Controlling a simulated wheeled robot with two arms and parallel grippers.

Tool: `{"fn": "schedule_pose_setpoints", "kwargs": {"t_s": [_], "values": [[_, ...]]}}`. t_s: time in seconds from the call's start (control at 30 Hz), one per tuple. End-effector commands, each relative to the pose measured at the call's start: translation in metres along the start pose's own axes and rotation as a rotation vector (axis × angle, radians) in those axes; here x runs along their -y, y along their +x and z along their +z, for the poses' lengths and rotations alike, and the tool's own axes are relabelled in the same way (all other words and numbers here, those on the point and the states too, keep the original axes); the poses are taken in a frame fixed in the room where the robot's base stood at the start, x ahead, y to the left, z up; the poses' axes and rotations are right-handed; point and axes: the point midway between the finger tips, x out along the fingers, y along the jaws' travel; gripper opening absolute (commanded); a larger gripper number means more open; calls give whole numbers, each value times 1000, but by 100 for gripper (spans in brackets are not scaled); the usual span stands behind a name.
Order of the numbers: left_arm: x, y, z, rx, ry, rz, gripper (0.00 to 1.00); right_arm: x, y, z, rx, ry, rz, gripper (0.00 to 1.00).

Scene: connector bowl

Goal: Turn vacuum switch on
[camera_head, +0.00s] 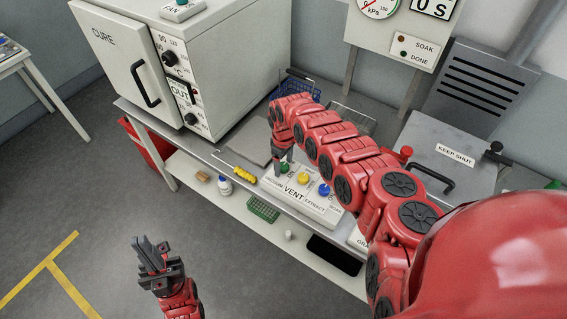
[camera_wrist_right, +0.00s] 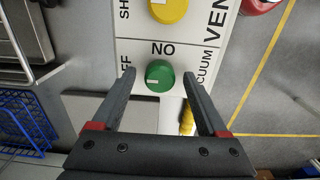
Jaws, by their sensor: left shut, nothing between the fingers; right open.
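The vacuum switch is a round green knob (camera_wrist_right: 159,74) at the end of the white switch panel (camera_head: 312,203). It also shows in the head view (camera_head: 284,168), partly hidden by my right gripper. Its small white mark lies on the left side of the knob in the right wrist view, toward the partly hidden "OFF" lettering; "ON" reads upside down above it. My right gripper (camera_wrist_right: 159,76) is open, its fingers on either side of the knob in view; contact cannot be told. My left gripper (camera_head: 153,243) is shut and empty, over the floor at lower left.
A yellow knob (camera_head: 303,179) and a blue knob (camera_head: 324,189) sit farther along the panel. A yellow-handled tool (camera_head: 245,174) lies left of it. The oven (camera_head: 180,62) stands behind. A blue wire basket (camera_head: 297,83) is at the back. Floor around my left gripper is clear.

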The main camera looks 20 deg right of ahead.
Motion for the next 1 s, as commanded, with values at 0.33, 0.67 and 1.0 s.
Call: {"fn": "schedule_pose_setpoints", "kwargs": {"t_s": [0.33, 0.67, 1.0], "values": [[0, 0, 0, 0, 0, 0, 0, 0, 0, 0, -1, 0, 0, 19], [0, 0, 0, 0, 0, 0, 0, 0, -1, 0, -1, 8, 0, 0], [0, 5, -1, 0, 0, 0, 0, 0, -2, -1, 0, 150, -1, 0]]}}
